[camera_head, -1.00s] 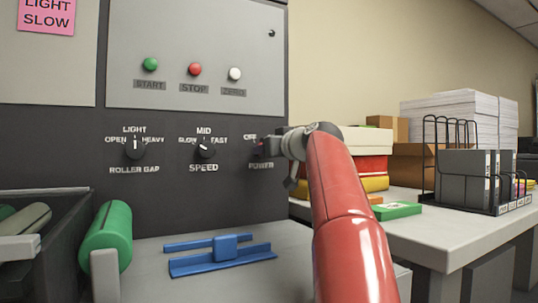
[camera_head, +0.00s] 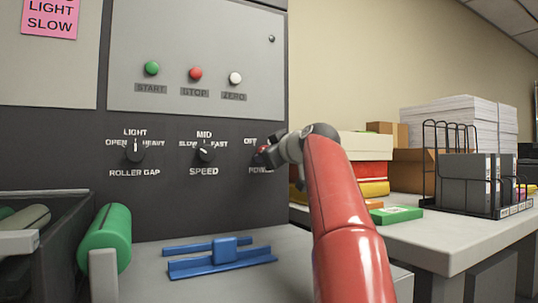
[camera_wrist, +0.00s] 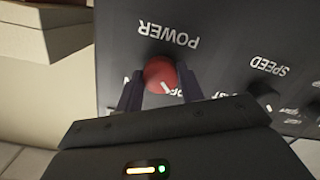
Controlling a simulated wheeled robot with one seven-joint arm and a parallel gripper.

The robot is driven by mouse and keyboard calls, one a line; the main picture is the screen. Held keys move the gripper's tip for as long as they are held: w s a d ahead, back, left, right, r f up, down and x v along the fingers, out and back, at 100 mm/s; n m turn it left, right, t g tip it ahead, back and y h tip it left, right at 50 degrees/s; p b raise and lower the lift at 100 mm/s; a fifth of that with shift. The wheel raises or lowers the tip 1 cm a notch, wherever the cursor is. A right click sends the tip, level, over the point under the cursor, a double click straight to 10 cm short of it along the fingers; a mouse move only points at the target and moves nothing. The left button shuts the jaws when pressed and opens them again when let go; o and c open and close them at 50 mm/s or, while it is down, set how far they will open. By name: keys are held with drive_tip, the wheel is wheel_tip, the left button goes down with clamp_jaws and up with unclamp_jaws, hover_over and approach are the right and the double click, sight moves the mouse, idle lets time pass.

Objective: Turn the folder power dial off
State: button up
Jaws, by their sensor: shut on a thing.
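The power dial (camera_wrist: 160,72) is a red round knob on the dark panel, with the word POWER beside it. In the wrist view the panel lettering is upside down, and the dial's white mark points to the lower right, toward the partly hidden OFF label (camera_wrist: 174,91). My gripper (camera_wrist: 160,84) has one finger on each side of the dial and is shut on it. In the head view the red dial (camera_head: 262,149) shows at the tip of my gripper (camera_head: 268,154), which covers part of the dial and its labels.
The speed dial (camera_head: 204,149) and roller gap dial (camera_head: 134,151) sit left on the same panel. Green, red and white buttons are above. A blue guide (camera_head: 222,261) and green roller (camera_head: 106,238) are below. A side table (camera_head: 440,236) with paper and a wire rack stands right.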

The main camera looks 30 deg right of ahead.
drive_tip(key=o, duration=1)
drive_tip(key=s, duration=0.2)
drive_tip(key=s+b, duration=0.1)
drive_tip(key=s, duration=0.2)
drive_tip(key=s+b, duration=0.1)
drive_tip(key=s, duration=0.1)
drive_tip(key=shift+s+d+r, duration=0.15)
drive_tip(key=shift+s+r, duration=0.15)
drive_tip(key=shift+s, duration=0.05)
drive_tip(key=shift+s, duration=0.1)
